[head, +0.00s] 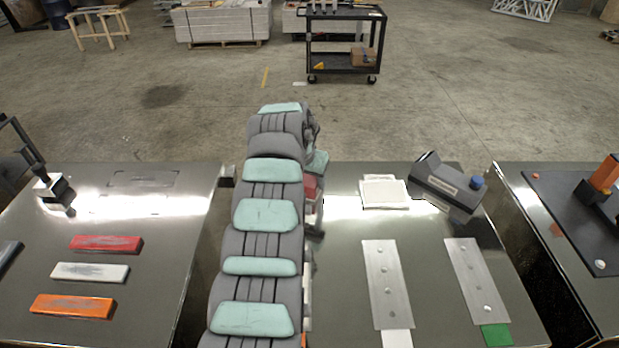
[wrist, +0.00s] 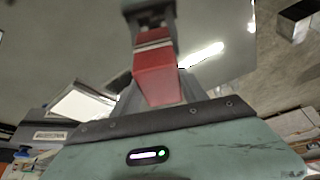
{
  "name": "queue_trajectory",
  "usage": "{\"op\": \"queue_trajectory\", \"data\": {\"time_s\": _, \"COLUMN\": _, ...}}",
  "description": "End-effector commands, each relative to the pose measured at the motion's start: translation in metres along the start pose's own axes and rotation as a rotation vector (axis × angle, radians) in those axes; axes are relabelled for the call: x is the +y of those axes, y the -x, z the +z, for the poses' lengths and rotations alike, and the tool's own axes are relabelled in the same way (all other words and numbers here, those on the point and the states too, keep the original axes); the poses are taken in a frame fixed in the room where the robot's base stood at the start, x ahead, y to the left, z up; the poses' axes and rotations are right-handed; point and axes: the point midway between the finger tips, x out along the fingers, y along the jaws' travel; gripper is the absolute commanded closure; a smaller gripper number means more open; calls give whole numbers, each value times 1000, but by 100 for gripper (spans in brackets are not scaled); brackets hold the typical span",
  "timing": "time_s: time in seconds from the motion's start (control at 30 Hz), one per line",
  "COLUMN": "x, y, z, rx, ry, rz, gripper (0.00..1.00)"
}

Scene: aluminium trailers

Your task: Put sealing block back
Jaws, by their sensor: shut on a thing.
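I cannot tell whether the piece touches the table.
The right table holds a white pad (head: 384,193), a black blue-capped box (head: 447,185) and two metal plates (head: 387,284) (head: 474,279). Red (head: 106,243), white (head: 90,272) and orange (head: 72,306) bars lie on the left table. A dark cart (head: 345,45) stands behind.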

Motion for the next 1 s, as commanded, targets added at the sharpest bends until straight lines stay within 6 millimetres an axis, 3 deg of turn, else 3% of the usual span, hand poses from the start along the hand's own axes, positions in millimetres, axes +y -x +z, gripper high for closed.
{"op": "queue_trajectory", "data": {"time_s": 0.27, "x": 0, "y": -1, "z": 0, "rx": 1, "ry": 0, "rz": -1, "gripper": 93}}
{"op": "queue_trajectory", "data": {"time_s": 0.3, "x": 0, "y": -2, "z": 1, "rx": 1, "ry": 0, "rz": -1, "gripper": 49}}
{"op": "queue_trajectory", "data": {"time_s": 0.53, "x": 0, "y": -1, "z": 0, "rx": 0, "ry": 0, "rz": -1, "gripper": 30}}
{"op": "queue_trajectory", "data": {"time_s": 1.0, "x": -1, "y": 9, "z": 0, "rx": -1, "ry": 0, "rz": 0, "gripper": 28}}
